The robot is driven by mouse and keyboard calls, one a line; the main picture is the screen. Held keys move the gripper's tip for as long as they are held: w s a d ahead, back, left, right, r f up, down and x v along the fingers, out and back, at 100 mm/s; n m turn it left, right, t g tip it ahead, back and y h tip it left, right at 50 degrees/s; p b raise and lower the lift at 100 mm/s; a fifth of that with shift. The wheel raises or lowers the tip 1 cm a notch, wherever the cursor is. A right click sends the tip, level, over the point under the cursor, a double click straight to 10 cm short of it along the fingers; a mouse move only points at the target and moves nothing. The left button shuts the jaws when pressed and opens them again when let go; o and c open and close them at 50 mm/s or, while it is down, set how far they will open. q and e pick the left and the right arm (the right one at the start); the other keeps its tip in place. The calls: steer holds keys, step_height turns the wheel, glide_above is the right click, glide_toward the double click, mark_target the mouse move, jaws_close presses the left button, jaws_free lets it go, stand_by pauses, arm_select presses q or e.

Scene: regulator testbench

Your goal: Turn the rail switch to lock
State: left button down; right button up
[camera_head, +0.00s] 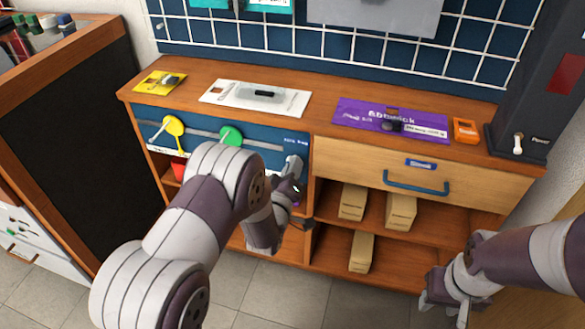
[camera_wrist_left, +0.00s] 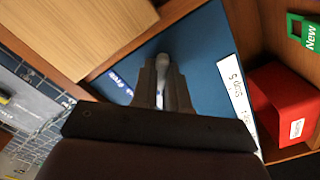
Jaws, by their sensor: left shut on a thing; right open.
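The blue panel (camera_head: 205,138) on the front of the bench carries a horizontal grey rail with a yellow round-headed part (camera_head: 173,125) and a green one (camera_head: 231,135). At its right end is a grey switch (camera_head: 295,160), partly hidden by my left gripper (camera_head: 293,176). In the left wrist view the grey switch's rounded top (camera_wrist_left: 162,61) shows between the two fingertips of my left gripper (camera_wrist_left: 163,75), which is shut on it. Its lower part is hidden by the fingers. My right gripper (camera_head: 442,290) is open and empty at the lower right, away from the panel.
A wooden drawer with a blue handle (camera_head: 416,186) is right of the panel, above shelves with several tan boxes (camera_head: 400,212). A red box (camera_wrist_left: 285,100) sits below the panel. Flat packages, including a purple one (camera_head: 360,117), lie on the bench top.

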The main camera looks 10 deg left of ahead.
arm_select(q)
steer(key=c, duration=1.1)
jaws_free()
steer(key=shift+c, duration=0.2)
steer(key=s+p, duration=0.3)
steer(key=s, duration=0.9)
steer(key=shift+s+a, duration=0.2)
steer(key=shift+s, duration=0.2)
